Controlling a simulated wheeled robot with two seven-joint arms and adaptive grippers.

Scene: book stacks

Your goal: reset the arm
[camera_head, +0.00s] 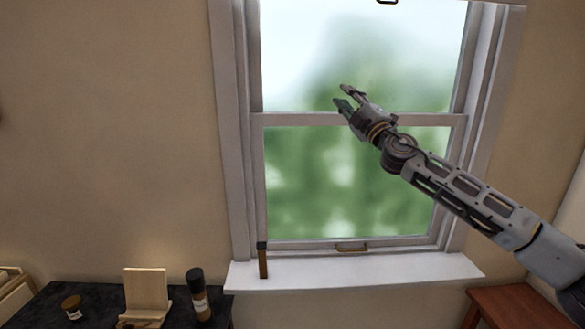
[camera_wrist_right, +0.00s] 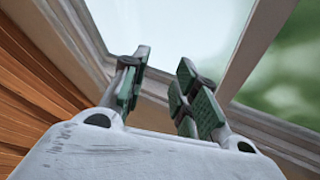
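My right arm reaches in from the lower right in the head view. Its gripper (camera_head: 345,97) is raised in front of the window (camera_head: 345,185), near the middle rail. The two fingers stand apart with nothing between them. In the right wrist view the gripper (camera_wrist_right: 165,85) also shows two greenish finger pads with an empty gap, and the window frame lies behind them. My left gripper does not show in either view.
A white sill (camera_head: 350,270) runs below the window, with a small upright brown and black object (camera_head: 262,262) at its left. A dark table (camera_head: 95,300) at lower left holds a wooden stand (camera_head: 146,290) and a dark bottle (camera_head: 198,293). A reddish wooden table (camera_head: 520,305) stands lower right.

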